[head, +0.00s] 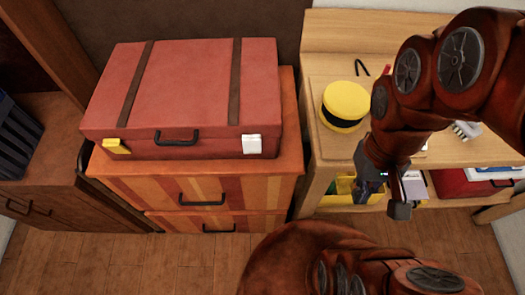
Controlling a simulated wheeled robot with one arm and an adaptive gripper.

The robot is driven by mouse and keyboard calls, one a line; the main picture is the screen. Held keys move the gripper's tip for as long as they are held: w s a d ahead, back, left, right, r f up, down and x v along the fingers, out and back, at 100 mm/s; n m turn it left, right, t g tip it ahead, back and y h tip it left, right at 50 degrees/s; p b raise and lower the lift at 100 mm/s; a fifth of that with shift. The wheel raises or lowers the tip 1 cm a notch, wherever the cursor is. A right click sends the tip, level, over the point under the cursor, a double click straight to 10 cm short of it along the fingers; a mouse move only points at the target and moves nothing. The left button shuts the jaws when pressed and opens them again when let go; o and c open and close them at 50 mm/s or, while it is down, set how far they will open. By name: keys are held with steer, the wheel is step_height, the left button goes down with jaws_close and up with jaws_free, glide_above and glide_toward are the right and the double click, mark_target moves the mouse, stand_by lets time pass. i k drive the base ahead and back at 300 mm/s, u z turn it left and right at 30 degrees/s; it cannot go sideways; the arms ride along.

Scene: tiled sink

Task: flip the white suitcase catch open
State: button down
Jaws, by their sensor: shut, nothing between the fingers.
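A closed red suitcase (195,85) with two dark straps lies flat on a striped wooden drawer cabinet. Its white catch (251,144) is on the front face, near the right corner. A yellow catch (116,146) is at the front left corner, and a dark handle (177,137) is between them. My gripper (399,209) points down in front of the desk, well to the right of the suitcase and touching neither catch. It looks shut and empty, though its fingertips are small and dark in the head view. Whether the white catch is up or down is too small to tell.
The striped cabinet (290,150) has drawers with dark handles. A wooden desk (330,45) on the right carries a yellow round hat or tin (345,101). Its lower shelf holds a yellow bin and a red case (460,184). Open floor (190,262) lies in front of the cabinet.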

mark_target(252, 143)
steer(key=k, duration=0.9)
steer(key=u, duration=1.9)
